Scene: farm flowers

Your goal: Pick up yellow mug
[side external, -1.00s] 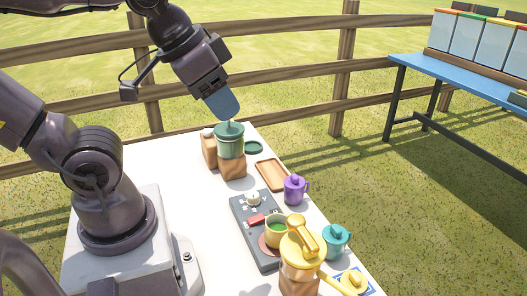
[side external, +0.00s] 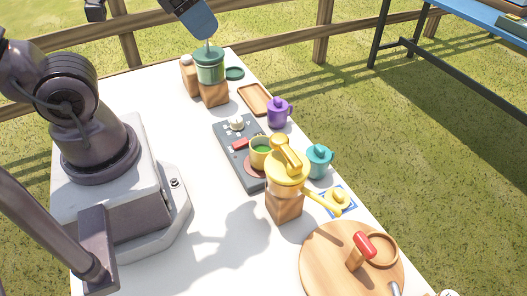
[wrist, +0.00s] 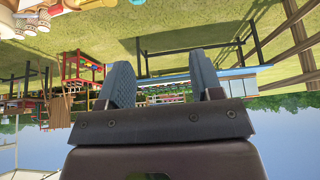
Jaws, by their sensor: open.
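A small yellow mug (side external: 260,153) with green contents stands upright on a reddish round pad on the dark grey flat device in the side view. A larger lidded yellow pitcher (side external: 286,178) with a yellow handle stands on a wooden block in front of it and partly overlaps it. My gripper (side external: 202,24) is at the top of the side view, by the lidded green canister and well behind the yellow mug; I cannot tell if it touches the canister. In the wrist view my gripper (wrist: 163,80) shows two blue-grey fingers apart with nothing between them.
A purple mug (side external: 278,112) and a teal lidded mug (side external: 319,161) stand right of the device. The green canister (side external: 210,67) sits on a wooden block at the back. A round wooden board (side external: 325,270) with a red-handled item is at front.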

